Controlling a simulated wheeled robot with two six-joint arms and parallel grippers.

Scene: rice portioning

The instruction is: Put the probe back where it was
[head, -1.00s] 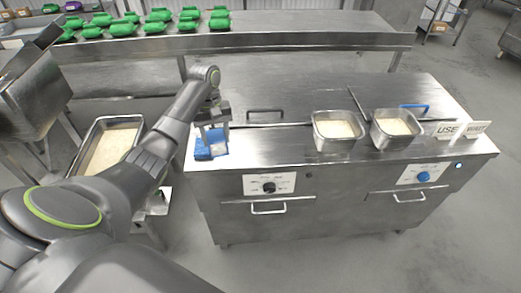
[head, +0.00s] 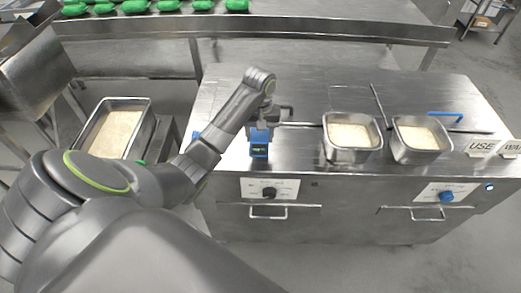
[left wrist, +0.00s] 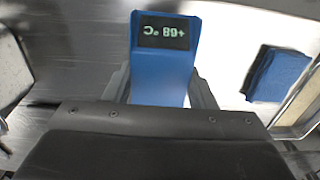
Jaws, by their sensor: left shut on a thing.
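The probe (head: 259,148) is a blue handheld device with a dark display and pale green digits. In the left wrist view the probe (left wrist: 165,70) sits between the two fingers, display facing the camera. My left gripper (head: 263,124) is shut on it, over the front left part of the steel counter. I cannot tell whether its lower end touches the counter. A flat blue block (left wrist: 278,73) lies apart from the probe in the left wrist view; in the head view a bit of blue (head: 196,136) shows at the counter's left edge, mostly behind my arm. My right gripper is not in view.
Two steel pans of rice, one (head: 352,152) beside the other (head: 418,155), stand right of the probe. Signs (head: 482,147) stand at the right end. A larger rice pan (head: 146,130) is at left. Green packs (head: 135,6) line the rear shelf. The counter between probe and pans is clear.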

